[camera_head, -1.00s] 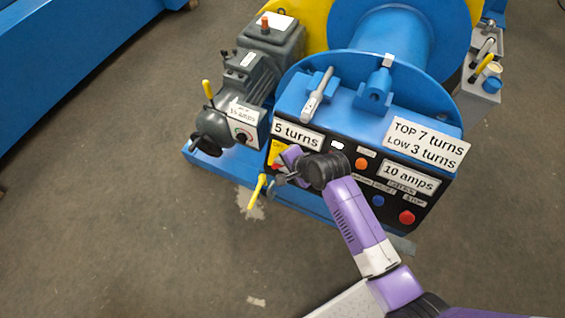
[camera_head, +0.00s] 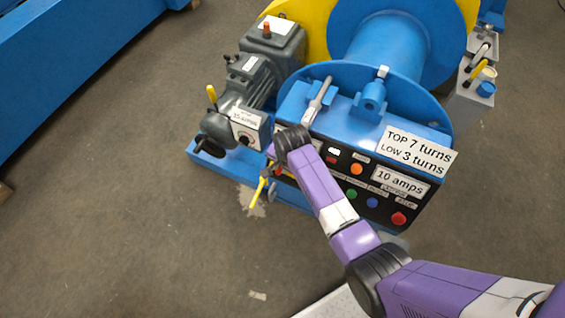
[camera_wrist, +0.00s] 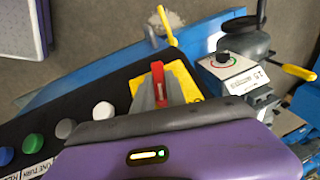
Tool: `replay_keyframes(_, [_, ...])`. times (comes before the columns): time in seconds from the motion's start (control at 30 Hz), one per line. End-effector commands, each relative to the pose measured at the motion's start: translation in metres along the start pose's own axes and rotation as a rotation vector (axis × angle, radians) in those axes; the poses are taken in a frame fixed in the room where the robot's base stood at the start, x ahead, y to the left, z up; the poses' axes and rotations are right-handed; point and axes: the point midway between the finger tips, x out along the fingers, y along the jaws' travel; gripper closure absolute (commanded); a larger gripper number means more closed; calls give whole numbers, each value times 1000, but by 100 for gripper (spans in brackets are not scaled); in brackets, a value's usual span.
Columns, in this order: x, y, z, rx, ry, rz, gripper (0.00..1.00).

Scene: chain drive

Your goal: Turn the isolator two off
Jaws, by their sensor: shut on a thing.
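The isolator is a red handle (camera_wrist: 158,80) on a yellow plate (camera_wrist: 183,78) at the left end of the black control panel (camera_wrist: 85,90). No label reading "two" is visible on it. In the wrist view the handle stands between the two grey fingers of my gripper (camera_wrist: 159,92), which are shut on it. The handle points roughly up the picture. In the head view my dark wrist covers most of the isolator and the fingertips.
Green (camera_head: 352,194), blue (camera_head: 372,202) and red (camera_head: 399,218) buttons sit along the panel to the right. A yellow-handled lever (camera_head: 258,192) sticks out below the isolator. A grey motor box with a dial (camera_head: 247,139) stands to the left. Floor in front is clear.

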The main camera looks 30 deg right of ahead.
Motion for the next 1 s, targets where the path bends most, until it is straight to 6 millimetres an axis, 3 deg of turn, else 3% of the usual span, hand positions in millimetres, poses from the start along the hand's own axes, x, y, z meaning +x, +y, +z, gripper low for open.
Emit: replay_keyframes(1.0, [9, -7, 3, -515, 2, 732, 100])
